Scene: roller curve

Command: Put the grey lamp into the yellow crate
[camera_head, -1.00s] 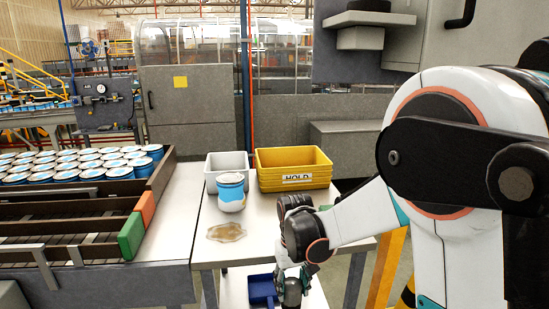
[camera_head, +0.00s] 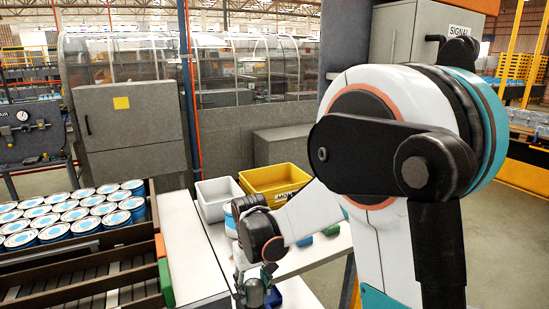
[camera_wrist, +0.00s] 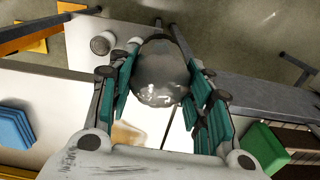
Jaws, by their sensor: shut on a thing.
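The grey lamp (camera_wrist: 162,72) is a rounded, shiny grey thing in the wrist view. My gripper (camera_wrist: 162,80) has its teal fingers on both sides of it and is shut on it. The crate's inside is only partly seen.
A white tub (camera_head: 213,205) stands left of the crate. A blue-and-white tin (camera_head: 229,222) is partly behind my arm. A green block (camera_head: 332,230) lies right of my arm. The conveyor with tins (camera_head: 85,215) is at left. A brownish patch (camera_wrist: 128,133) shows in the wrist view.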

